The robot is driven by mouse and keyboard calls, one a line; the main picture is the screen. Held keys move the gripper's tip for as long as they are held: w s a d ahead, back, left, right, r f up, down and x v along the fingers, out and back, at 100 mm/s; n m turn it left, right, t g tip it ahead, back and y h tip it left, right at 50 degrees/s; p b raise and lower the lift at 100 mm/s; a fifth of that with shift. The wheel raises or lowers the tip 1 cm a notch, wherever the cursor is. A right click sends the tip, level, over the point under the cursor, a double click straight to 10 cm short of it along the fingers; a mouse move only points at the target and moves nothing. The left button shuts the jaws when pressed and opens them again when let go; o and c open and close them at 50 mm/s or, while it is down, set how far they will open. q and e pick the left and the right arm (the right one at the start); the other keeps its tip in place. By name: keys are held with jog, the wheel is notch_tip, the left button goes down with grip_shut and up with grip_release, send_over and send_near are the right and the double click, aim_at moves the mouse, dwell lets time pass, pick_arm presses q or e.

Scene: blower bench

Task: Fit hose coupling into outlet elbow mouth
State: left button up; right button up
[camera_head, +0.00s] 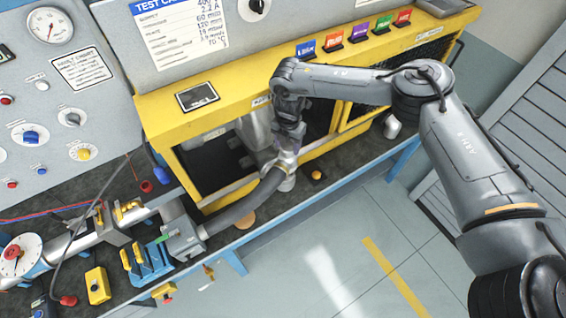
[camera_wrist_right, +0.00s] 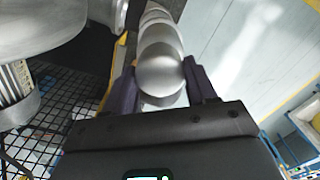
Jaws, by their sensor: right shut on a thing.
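A dark grey hose (camera_head: 245,207) runs from a grey box (camera_head: 183,238) on the bench and curves up to my right gripper (camera_head: 288,152). In the right wrist view, my gripper's dark purple fingers (camera_wrist_right: 163,88) are shut on the rounded grey hose coupling (camera_wrist_right: 160,68). The silver blower casing (camera_head: 257,130) stands just left of the gripper in the head view. A silver flanged end, seemingly the outlet elbow (camera_wrist_right: 108,12), is close beside the coupling at upper left in the wrist view. It appears apart from the coupling; its mouth opening is hidden. My left gripper is not in view.
A yellow frame (camera_head: 215,98) surrounds the blower bay, with a black mesh (camera_wrist_right: 65,110) in the wrist view. A blue clamp block (camera_head: 147,262) and yellow box (camera_head: 97,285) sit at the bench's left. Open floor (camera_head: 340,240) lies at the front right.

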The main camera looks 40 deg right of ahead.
jog(key=shift+w+r, duration=0.3)
jog(key=shift+r, duration=0.15)
jog(key=shift+w+a+r, duration=0.2)
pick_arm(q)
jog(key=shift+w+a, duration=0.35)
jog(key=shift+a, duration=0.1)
pick_arm(e)
jog(key=shift+d, duration=0.1)
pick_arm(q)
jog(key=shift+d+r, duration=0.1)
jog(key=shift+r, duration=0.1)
pick_arm(e)
jog(key=shift+r+p, duration=0.1)
jog(key=shift+p, duration=0.2)
jog(key=shift+s+f+b, duration=0.1)
jog(key=shift+f+b, duration=0.7)
jog(key=shift+f, duration=0.75)
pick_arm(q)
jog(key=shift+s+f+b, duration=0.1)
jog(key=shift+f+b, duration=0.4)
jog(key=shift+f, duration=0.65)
pick_arm(e)
jog(key=shift+f, duration=1.05)
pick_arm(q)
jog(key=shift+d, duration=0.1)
